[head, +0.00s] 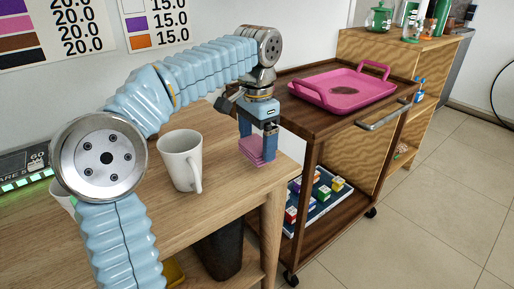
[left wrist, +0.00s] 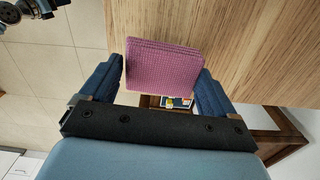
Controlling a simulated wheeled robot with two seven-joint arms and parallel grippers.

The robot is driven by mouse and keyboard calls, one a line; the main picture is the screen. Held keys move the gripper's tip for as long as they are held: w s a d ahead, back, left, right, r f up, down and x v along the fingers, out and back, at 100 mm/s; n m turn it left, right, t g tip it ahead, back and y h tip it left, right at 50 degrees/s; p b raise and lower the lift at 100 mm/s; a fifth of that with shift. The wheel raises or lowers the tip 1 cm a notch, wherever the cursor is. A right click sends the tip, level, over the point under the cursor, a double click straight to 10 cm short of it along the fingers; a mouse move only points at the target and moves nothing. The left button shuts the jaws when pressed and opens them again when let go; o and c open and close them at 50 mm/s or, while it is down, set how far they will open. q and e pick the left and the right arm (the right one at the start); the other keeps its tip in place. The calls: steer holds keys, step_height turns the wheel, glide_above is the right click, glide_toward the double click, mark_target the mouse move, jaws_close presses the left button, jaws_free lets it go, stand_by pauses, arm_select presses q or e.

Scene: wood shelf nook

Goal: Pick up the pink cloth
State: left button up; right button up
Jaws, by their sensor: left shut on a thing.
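The pink cloth (head: 252,149) is a folded, waffle-textured pad near the right edge of the wooden table. My left gripper (head: 257,146) reaches down over it, with its fingers on either side. In the left wrist view the cloth (left wrist: 162,66) sits between the two blue fingers (left wrist: 160,84), and the gripper is shut on it. Whether the cloth still touches the table is hard to tell. My right gripper is in neither view.
A white mug (head: 180,160) stands on the table (head: 215,205) left of the gripper. A dark wooden cart (head: 313,118) bearing a pink tray (head: 345,90) stands close on the right. Below, a cart shelf holds a board of colored blocks (head: 317,195).

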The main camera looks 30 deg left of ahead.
arm_select(q)
steer(key=s+d+r, duration=0.8)
steer(key=d+r, duration=0.2)
steer(key=d, duration=0.1)
steer(key=shift+s+r+p, duration=0.15)
steer(key=shift+s+p, duration=0.15)
steer(key=shift+d, duration=0.1)
steer(key=o, duration=0.4)
steer(key=c, duration=0.3)
